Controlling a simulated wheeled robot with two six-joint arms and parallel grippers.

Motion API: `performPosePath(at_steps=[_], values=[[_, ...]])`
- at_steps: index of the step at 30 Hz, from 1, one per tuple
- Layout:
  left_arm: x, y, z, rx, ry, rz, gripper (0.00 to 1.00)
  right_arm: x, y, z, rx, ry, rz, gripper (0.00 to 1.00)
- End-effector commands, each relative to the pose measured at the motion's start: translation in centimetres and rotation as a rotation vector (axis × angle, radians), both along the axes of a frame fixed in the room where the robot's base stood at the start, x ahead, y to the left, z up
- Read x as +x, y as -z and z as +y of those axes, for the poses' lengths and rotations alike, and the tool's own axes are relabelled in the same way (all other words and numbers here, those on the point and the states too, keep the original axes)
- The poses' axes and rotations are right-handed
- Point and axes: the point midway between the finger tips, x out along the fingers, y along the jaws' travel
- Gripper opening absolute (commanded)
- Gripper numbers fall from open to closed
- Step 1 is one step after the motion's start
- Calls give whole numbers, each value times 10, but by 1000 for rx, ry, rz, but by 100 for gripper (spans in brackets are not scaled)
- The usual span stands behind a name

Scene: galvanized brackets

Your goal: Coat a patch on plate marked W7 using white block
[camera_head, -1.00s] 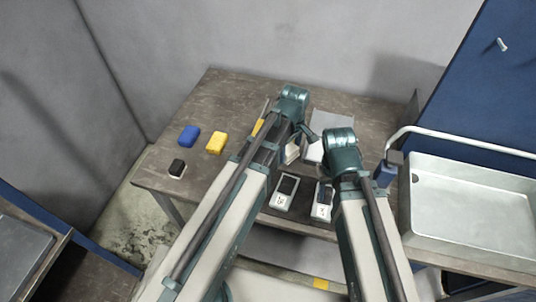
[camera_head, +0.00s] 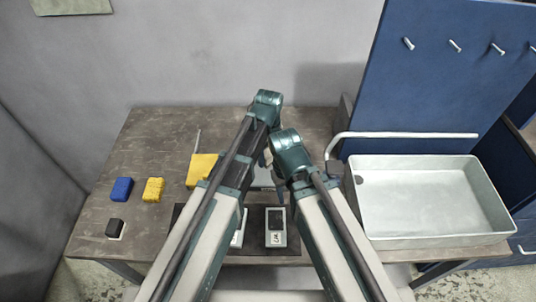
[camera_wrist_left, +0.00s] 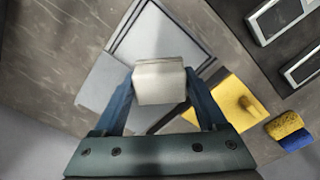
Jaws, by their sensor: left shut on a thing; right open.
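A white block (camera_wrist_left: 160,82) is clamped between the two fingers of my left gripper (camera_wrist_left: 160,90) in the left wrist view. Behind it lie a light grey plate with a dark outline (camera_wrist_left: 158,36) and a plain grey plate (camera_wrist_left: 98,84). I can read no W7 mark on them. A yellow plate with a knob (camera_wrist_left: 232,98) lies beside them; it also shows in the head view (camera_head: 201,169). In the head view my left gripper (camera_head: 265,158) is mostly hidden by the arms. My right gripper (camera_head: 282,194) is low in front of the plates, open, partly hidden.
A blue sponge (camera_head: 121,189), a yellow sponge (camera_head: 153,189) and a small black block (camera_head: 115,228) lie on the table's left. White-framed devices, one clear (camera_head: 276,227), sit near the front edge. A metal tray (camera_head: 430,200) stands at right. The table's back left is bare.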

Motion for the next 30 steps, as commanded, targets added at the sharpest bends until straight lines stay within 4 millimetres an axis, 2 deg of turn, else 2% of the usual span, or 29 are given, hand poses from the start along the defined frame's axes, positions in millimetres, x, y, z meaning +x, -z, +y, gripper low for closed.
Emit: performPosePath(at_steps=[15,30], values=[[0,51,0,0,-1,0,30,0,51,0,0,0,0,50],[0,54,0,0,-1,0,30,0,54,0,0,0,0,50]])
